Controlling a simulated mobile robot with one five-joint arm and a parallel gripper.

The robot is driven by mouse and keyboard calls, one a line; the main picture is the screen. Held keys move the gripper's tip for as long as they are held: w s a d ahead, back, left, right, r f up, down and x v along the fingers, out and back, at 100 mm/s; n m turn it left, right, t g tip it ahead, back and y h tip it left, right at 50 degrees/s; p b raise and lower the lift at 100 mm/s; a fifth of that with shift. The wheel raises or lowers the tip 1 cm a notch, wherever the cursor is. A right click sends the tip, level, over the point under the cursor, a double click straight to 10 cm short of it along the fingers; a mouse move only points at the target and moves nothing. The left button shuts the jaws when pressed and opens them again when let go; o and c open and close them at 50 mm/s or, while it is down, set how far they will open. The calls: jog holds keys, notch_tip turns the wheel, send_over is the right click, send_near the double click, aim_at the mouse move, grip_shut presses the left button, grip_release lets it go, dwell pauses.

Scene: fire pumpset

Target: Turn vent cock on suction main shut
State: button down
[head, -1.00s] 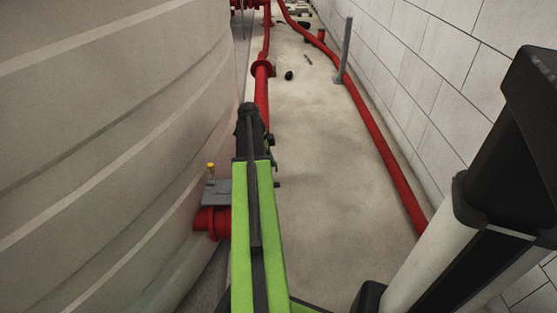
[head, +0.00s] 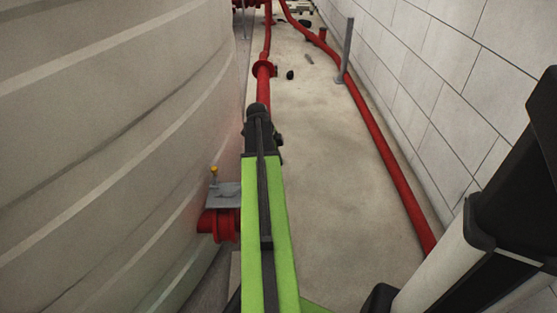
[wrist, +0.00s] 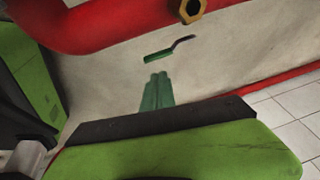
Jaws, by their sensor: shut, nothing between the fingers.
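In the wrist view a green-gripped lever (wrist: 168,50) with a dark bent end shows ahead of my gripper. Above it a brass hex fitting (wrist: 192,9) sits at the edge of a red pipe (wrist: 95,27); I cannot tell whether the lever joins it. My gripper (wrist: 157,79) shows as two green fingers pressed together, shut and empty, pointing toward the lever with a gap in the picture. In the head view the red suction main (head: 263,92) runs away beyond my arm's dark end, which hides the cock and the fingertips.
A large pale ribbed tank (head: 110,130) fills the left. A red flanged outlet (head: 218,224) with a grey plate and yellow-topped fitting (head: 214,171) is close left of my arm. Another red pipe (head: 385,150) and grey post (head: 346,50) stand along the right wall.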

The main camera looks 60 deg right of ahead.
jog(key=p+v, duration=0.7)
jog(key=v, duration=0.3)
jog(key=shift+s+a+p, duration=0.2)
jog(key=shift+s+p, duration=0.05)
jog(key=shift+p, duration=0.1)
jog(key=shift+s, duration=0.1)
